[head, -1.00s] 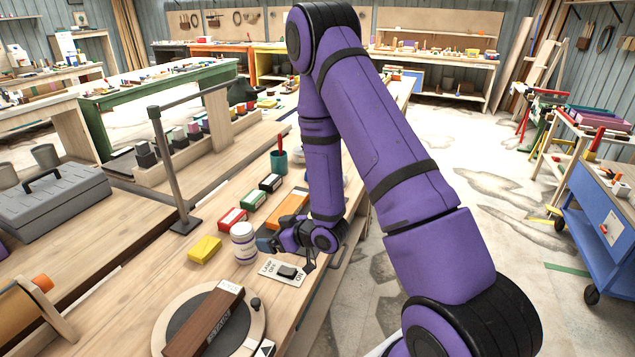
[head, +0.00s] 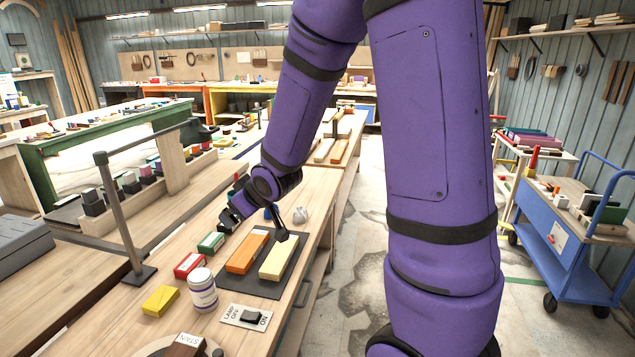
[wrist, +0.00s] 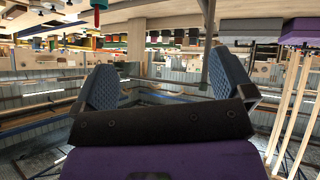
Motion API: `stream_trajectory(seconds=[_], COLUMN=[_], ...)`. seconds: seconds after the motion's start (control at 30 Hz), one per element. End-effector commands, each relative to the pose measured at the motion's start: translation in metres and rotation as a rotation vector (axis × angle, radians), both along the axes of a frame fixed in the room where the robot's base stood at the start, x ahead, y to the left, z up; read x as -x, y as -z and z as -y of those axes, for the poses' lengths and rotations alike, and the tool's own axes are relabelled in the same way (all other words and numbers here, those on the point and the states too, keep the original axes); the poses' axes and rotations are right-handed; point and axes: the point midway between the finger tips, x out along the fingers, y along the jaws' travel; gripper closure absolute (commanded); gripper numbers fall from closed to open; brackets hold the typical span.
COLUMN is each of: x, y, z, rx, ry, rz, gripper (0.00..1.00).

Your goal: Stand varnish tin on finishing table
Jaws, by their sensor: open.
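A white round container with a lid and a purple-grey label (head: 202,290) stands upright on the wooden workbench (head: 120,300). It is the likeliest varnish tin, but I cannot read its label. My gripper (head: 229,208) is beyond it, above the bench near the green block, apart from the container. In the wrist view, my gripper's two blue fingers (wrist: 166,78) are wide apart with nothing between them. I cannot tell which table is the finishing table.
Yellow (head: 160,301), red (head: 189,266) and green (head: 211,243) blocks stand close to the container. Orange and cream bars lie on a dark mat (head: 262,287). A lamp switch plate (head: 247,317) is in front. A grey post (head: 122,215) stands left. A blue cart (head: 562,245) is at right.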

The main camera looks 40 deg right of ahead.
Motion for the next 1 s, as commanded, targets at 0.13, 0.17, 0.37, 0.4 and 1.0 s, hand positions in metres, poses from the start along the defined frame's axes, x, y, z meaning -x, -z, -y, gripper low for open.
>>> stream_trajectory(seconds=[0.13, 0.17, 0.37, 0.4, 1.0], x=[0.023, 0.028, 0.067, 0.076, 0.230], y=[-0.035, -0.041, -0.077, -0.084, -0.155], z=[0.002, 0.003, 0.003, 0.003, -0.017], rx=[0.008, 0.008, -0.001, -0.005, -0.117], ry=[0.054, 0.065, 0.133, 0.146, 0.258], rz=[-0.035, -0.044, -0.105, -0.117, -0.320], gripper=[0.01, 0.01, 0.01, 0.01, 0.01])
